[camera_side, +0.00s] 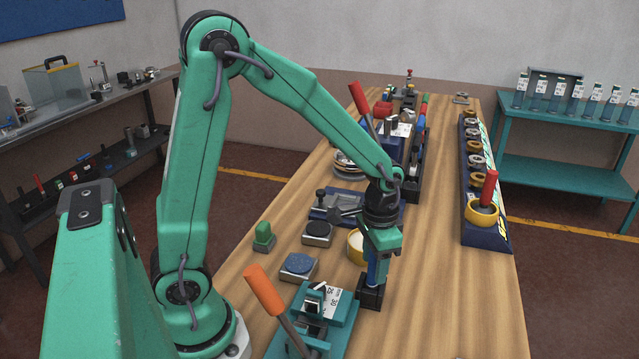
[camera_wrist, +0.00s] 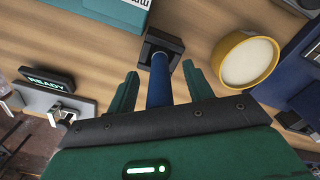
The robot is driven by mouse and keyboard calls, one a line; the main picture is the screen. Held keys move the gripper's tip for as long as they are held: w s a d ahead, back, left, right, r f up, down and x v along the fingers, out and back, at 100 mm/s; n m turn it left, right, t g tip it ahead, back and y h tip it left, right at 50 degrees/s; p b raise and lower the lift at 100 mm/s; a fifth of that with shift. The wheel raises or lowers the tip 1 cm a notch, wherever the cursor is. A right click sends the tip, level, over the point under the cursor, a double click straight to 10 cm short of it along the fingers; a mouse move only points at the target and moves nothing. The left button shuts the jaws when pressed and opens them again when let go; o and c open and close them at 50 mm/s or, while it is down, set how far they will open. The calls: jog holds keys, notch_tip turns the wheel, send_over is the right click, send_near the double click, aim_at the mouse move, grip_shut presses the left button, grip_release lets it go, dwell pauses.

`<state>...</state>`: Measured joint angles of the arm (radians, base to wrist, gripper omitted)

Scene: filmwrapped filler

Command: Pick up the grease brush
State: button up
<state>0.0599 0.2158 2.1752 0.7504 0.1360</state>
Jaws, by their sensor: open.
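The grease brush appears to be the blue-handled tool (camera_side: 373,274) standing upright in a small black square holder (camera_side: 370,297) on the wooden bench. In the wrist view its blue handle (camera_wrist: 159,84) lies between the two green fingers of my gripper (camera_wrist: 161,76), with a gap visible on the right side. My gripper (camera_side: 379,262) points down over the holder (camera_wrist: 175,44) and is open around the handle. The bristles are hidden, and the handle's upper end is hidden by my gripper.
A yellow pot of pale grease (camera_wrist: 272,62) stands close beside the holder. An orange-handled teal press (camera_side: 330,304) is in front, a blue round pad (camera_side: 299,264) to the left. A rack of rings (camera_side: 487,236) lines the right edge. The bench between is clear.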

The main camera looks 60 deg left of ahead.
jog(key=shift+f, duration=0.6)
jog(key=c, duration=1.1)
